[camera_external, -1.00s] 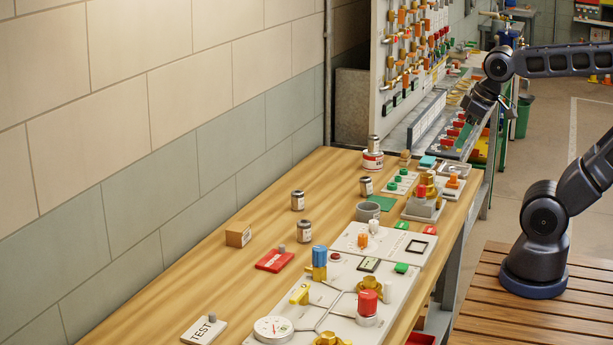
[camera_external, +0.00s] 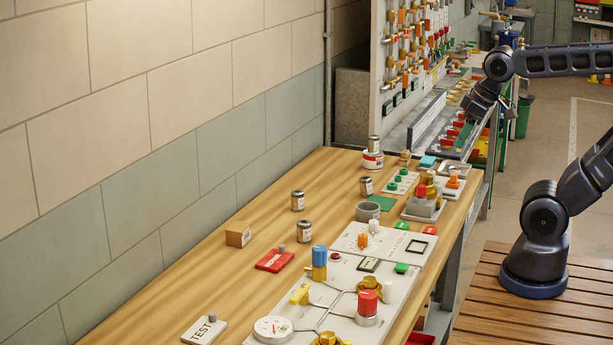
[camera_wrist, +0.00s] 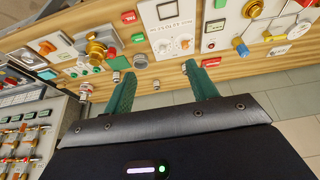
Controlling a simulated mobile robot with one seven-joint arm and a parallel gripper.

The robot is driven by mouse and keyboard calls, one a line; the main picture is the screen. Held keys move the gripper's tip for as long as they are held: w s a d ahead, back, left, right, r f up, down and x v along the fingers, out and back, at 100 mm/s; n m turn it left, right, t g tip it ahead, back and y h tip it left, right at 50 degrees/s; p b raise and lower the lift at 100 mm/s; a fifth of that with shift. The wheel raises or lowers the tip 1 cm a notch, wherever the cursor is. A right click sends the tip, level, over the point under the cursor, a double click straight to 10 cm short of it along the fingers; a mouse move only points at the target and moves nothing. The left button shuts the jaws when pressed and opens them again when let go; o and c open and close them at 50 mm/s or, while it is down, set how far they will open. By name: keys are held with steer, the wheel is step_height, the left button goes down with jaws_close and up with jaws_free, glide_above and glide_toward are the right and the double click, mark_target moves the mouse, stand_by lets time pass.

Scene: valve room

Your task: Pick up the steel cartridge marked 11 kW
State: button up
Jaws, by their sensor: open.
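Several small steel cartridges with pale labels stand on the wooden bench; the labels are too small to read, so I cannot tell which is 11 kW. In the external view one cartridge (camera_external: 298,200) stands toward the wall, a second cartridge (camera_external: 304,231) in front of it, a third cartridge (camera_external: 366,186) farther back. A fourth cartridge (camera_external: 374,143) is on a red-and-white can (camera_external: 372,160). My gripper (camera_external: 483,108) is up beyond the bench's right side, apart from them all. In the wrist view its green fingers (camera_wrist: 158,68) are spread, with nothing gripped.
A grey ring cup (camera_external: 367,211), a cardboard box (camera_external: 239,235), a red block (camera_external: 274,261) and a TEST plate (camera_external: 204,330) are on the bench. A valve panel (camera_external: 340,300) fills its front right. Bare wood lies along the wall.

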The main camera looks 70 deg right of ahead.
steer(key=shift+o, duration=0.3)
stand_by(0.4)
steer(key=m+g+h, duration=0.2)
steer(key=m+h, duration=0.2)
steer(key=m, duration=0.5)
glide_above(367, 179)
steer(key=s+a, duration=0.1)
steer(key=a, duration=0.1)
step_height(367, 179, down, 22)
steer(key=r, duration=0.1)
steer(key=shift+s+x, duration=0.15)
steer(key=shift+x, duration=2.4)
steer(key=shift+s+x, duration=0.2)
steer(key=shift+x, duration=2.35)
steer(key=shift+a+f, duration=0.15)
steer(key=shift+c, duration=0.3)
